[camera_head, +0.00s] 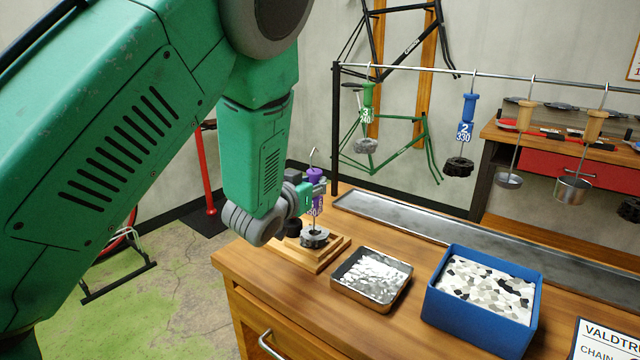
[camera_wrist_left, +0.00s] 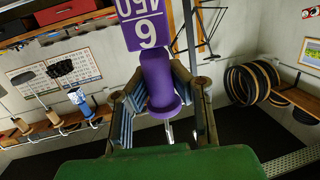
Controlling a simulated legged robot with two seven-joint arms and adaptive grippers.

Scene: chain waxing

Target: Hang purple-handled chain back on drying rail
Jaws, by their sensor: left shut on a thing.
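My left gripper (camera_head: 306,194) is shut on the purple handle (camera_head: 315,175) of a chain hanger, which stands roughly upright. A wire hook rises above the handle, and a purple-and-white tag (camera_head: 317,206) hangs beside it. The dark coiled chain (camera_head: 315,238) is below, at the wooden stand (camera_head: 305,258); I cannot tell whether it touches. In the left wrist view the purple handle (camera_wrist_left: 158,80) sits between the fingers (camera_wrist_left: 160,108), with its tag (camera_wrist_left: 142,25) above. The drying rail (camera_head: 430,71) runs across the back, above the bench. My right gripper is not in view.
A green-handled chain (camera_head: 366,146) and a blue-handled chain (camera_head: 459,166) hang from the rail, with wooden-handled ladles (camera_head: 573,190) to the right. A long metal drip tray (camera_head: 425,232) lies below. A small metal tray (camera_head: 372,295) and a blue box (camera_head: 470,322) stand in front.

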